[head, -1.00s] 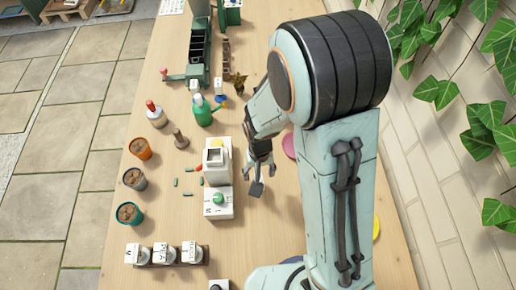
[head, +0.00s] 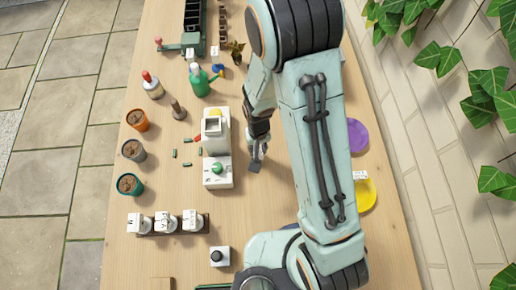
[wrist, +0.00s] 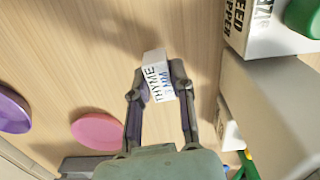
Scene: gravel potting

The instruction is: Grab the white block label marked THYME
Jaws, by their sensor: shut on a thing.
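The block's far end sticks out past the fingertips over bare wood. In the head view my gripper (head: 256,160) is just right of the white seed hopper. The block is not clearly visible there.
The seed hopper (head: 217,172) with a green knob stands close on the left. Purple (head: 357,135) and yellow (head: 366,195) discs lie right; a pink disc (wrist: 98,131) shows in the wrist view. Pots (head: 130,185) line the left.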

